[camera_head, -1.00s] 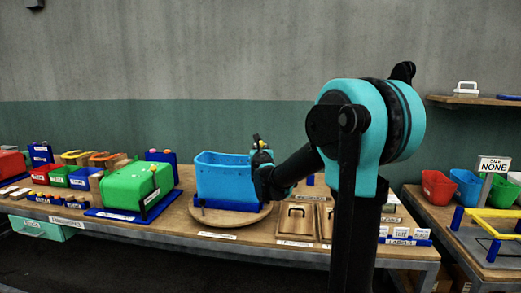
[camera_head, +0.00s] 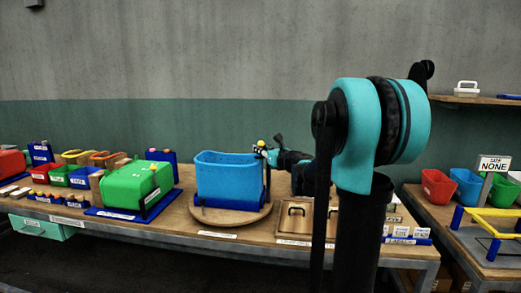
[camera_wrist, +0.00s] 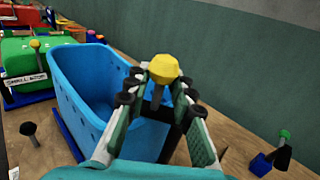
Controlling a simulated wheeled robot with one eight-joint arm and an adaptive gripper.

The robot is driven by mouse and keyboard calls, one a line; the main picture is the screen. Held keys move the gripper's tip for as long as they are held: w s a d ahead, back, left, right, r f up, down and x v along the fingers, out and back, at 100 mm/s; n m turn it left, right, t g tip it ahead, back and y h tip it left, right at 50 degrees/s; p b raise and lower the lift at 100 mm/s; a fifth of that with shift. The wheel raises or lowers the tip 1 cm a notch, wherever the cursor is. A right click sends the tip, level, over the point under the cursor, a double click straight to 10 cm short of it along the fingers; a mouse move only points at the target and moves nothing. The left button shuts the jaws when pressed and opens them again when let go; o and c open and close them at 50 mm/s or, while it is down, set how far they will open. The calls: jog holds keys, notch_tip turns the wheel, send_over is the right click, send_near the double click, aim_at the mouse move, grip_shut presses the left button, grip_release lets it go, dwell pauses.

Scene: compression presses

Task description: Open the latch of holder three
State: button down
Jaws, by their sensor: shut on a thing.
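A blue bin (camera_head: 222,176) sits in a blue-based holder (camera_head: 228,212) on a round wooden board (camera_head: 215,221). A dark upright lever (camera_head: 268,183) stands at the bin's right side. Its yellow knob (camera_wrist: 163,68) shows between my fingers in the wrist view. My gripper (camera_wrist: 160,90) is shut on the lever just below the knob, with one finger on each side. In the head view my gripper (camera_head: 264,149) is at the bin's upper right corner. The bin (camera_wrist: 95,85) is empty where I can see inside. No holder number is readable.
A green press box (camera_head: 137,183) on a blue base stands to the left. Wooden plates with handles (camera_head: 296,217) lie right of the board. A blue block with a green-knobbed dark peg (camera_wrist: 284,134) is at lower right in the wrist view.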

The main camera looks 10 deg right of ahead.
jog(key=n+g+y, duration=0.3)
jog(key=n+g, duration=0.1)
jog(key=g, duration=0.1)
jog(key=s+d+n+g+y, duration=0.1)
jog(key=n+g+y, duration=0.3)
jog(key=s+d+n+g+y, duration=0.1)
jog(key=n+g+y, duration=0.2)
jog(key=g, duration=0.2)
jog(key=shift+s+d+n+g, duration=0.2)
jog(key=shift+n+g, duration=0.1)
jog(key=shift+n, duration=0.1)
jog(key=c, duration=1.6)
grip_release()
jog(key=shift+s+r, duration=0.1)
jog(key=shift+c, duration=0.2)
jog(key=d, duration=1.2)
jog(key=shift+s, duration=0.45)
